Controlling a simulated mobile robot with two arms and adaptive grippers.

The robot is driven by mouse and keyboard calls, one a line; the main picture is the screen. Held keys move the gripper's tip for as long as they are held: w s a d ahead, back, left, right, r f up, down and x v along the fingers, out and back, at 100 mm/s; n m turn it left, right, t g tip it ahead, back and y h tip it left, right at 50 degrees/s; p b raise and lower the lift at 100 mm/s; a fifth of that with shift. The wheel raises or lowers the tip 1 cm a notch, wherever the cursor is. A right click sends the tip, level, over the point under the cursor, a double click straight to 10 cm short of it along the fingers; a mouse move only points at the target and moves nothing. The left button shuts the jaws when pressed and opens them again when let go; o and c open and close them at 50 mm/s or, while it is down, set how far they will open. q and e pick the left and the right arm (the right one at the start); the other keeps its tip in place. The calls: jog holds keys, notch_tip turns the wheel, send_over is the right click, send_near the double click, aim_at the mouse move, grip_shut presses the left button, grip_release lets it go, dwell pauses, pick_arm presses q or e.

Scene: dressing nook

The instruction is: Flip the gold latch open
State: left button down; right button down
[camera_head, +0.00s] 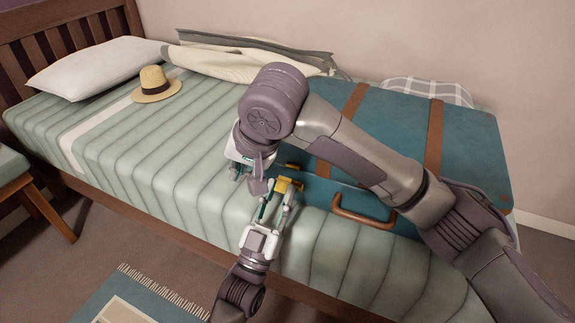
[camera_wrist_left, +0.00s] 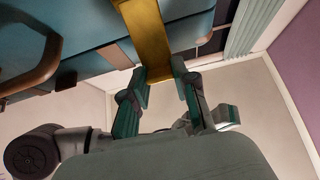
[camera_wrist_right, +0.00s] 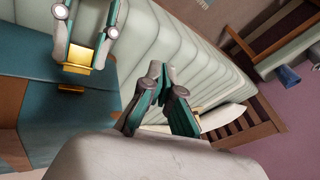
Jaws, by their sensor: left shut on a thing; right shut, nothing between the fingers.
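The teal suitcase (camera_head: 348,108) lies on the bed with its brown handle (camera_head: 362,214) on the front side. The gold latch (camera_head: 289,184) is on that front side, left of the handle. My left gripper (camera_head: 279,190) is shut on the latch's outer edge; the left wrist view shows the gold plate (camera_wrist_left: 146,30) reaching between its fingertips (camera_wrist_left: 160,76). A small separate gold piece (camera_wrist_right: 71,88) shows on the suitcase in the right wrist view. My right gripper (camera_head: 254,183) is shut and empty, left of the latch and apart from it.
A straw hat (camera_head: 155,85), a white pillow (camera_head: 95,67) and a folded blanket (camera_head: 235,60) lie on the bed. My right arm crosses over the suitcase and hides part of it. The striped bedcover (camera_head: 130,140) left of my grippers is clear.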

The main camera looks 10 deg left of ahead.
aim_at(286, 182)
jog(key=w+d+r+m+h, duration=0.1)
jog(key=d+r+m+h, duration=0.3)
jog(key=d+r+h, duration=0.25)
jog(key=shift+y, duration=0.35)
jog(key=x, duration=1)
jog(key=shift+w+d, duration=0.2)
jog(key=shift+d, duration=0.15)
pick_arm(q)
jog(key=shift+r, duration=0.1)
pick_arm(e)
jog(key=shift+s+a+f, duration=0.3)
jog(key=shift+s+f, duration=0.2)
jog(key=shift+s, duration=0.25)
pick_arm(q)
jog(key=c, duration=0.9)
grip_release()
pick_arm(e)
jog(key=shift+w+r, duration=0.1)
